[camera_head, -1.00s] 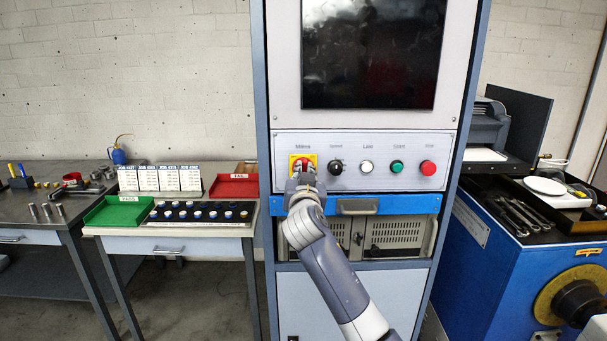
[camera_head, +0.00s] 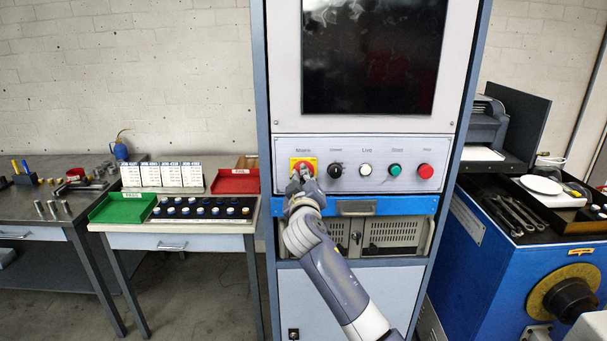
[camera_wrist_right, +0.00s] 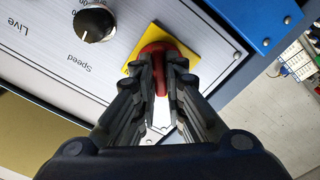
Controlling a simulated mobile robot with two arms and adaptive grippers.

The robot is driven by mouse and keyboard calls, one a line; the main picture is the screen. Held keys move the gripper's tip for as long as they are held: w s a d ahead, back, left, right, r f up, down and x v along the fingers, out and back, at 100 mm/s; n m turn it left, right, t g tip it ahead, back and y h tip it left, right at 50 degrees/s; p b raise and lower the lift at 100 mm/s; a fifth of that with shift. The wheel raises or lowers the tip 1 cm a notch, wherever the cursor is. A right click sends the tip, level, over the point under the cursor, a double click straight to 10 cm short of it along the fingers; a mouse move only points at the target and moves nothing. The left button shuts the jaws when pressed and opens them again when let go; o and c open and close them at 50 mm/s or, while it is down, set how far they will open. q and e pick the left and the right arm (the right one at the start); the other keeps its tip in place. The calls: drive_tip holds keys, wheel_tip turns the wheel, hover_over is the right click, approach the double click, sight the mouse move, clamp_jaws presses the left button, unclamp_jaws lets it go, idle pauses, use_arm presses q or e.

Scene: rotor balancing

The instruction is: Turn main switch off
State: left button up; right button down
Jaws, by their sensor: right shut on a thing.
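The main switch, a red rotary knob on a yellow plate (camera_head: 303,164), is at the left end of the control panel under the label Mains. In the right wrist view the red knob (camera_wrist_right: 164,55) sits between my fingers in front of the yellow plate (camera_wrist_right: 190,47). My right gripper (camera_head: 302,180) reaches up to the panel from below. In the right wrist view its two fingertips (camera_wrist_right: 166,68) are closed around the knob's red grip. In the head view the gripper hides part of the knob. My left gripper is not in view.
Right of the switch on the panel are the black Speed knob (camera_head: 335,170), a white button (camera_head: 366,171), a green button (camera_head: 395,171) and a red button (camera_head: 426,171). A blue ledge (camera_head: 395,205) with a handle runs just below the panel. A dark screen (camera_head: 375,55) is above.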

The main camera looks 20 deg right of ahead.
drive_tip(key=shift+f+n, duration=0.15)
drive_tip(key=shift+n, duration=0.55)
drive_tip(key=c, duration=1.7)
unclamp_jaws()
drive_tip(key=shift+o, duration=0.2)
drive_tip(key=v, duration=1.2)
